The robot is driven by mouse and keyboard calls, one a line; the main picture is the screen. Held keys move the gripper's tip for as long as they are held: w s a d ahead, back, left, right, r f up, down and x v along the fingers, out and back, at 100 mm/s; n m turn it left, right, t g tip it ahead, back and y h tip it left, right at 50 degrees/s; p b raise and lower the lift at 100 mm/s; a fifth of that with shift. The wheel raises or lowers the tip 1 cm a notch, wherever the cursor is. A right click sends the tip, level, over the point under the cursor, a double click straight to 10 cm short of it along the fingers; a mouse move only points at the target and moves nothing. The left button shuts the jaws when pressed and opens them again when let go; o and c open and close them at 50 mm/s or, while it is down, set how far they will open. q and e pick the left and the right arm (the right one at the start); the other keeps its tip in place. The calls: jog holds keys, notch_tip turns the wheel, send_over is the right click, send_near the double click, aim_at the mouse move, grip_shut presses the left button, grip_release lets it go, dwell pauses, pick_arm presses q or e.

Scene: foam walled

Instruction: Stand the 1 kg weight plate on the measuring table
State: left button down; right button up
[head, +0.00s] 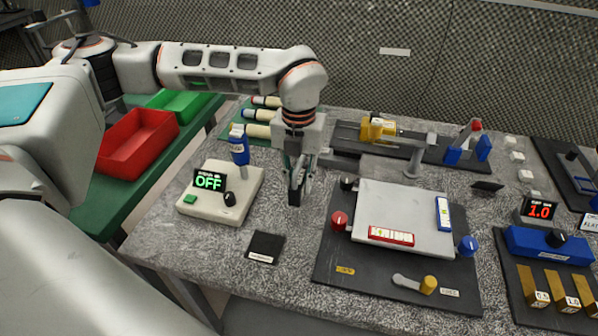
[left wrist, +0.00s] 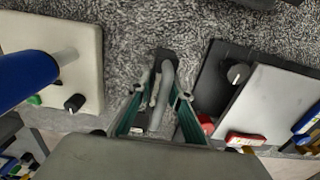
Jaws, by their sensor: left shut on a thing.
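My left gripper (head: 296,185) points down over the granite table, between the switch box and the black base. It is shut on a narrow grey thing with a dark end (left wrist: 163,75), which shows between the fingers in the left wrist view. The fingers hide much of it, and I cannot tell whether it is the 1 kg weight plate. A pale square plate (head: 405,210) with red and blue spirit levels lies on a black base right of the gripper. It may be the measuring table; it also shows in the left wrist view (left wrist: 272,100). My right gripper is out of view.
A switch box (head: 222,192) reading OFF stands left of the gripper, a small black pad (head: 265,247) in front. Behind is a yellow clamp rig (head: 378,130). Brass blocks (head: 562,290) stand at the right by a blue device. A red bin (head: 137,142) is at the left.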

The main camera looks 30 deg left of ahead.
aim_at(298, 165)
pick_arm(q)
jog(key=shift+w+f, duration=0.1)
jog(key=shift+f, duration=0.95)
jog(key=shift+f, duration=0.2)
jog(key=c, duration=1.8)
grip_release()
jog(key=shift+c, duration=0.2)
notch_tip(298, 165, up, 12)
jog(key=shift+r, duration=0.15)
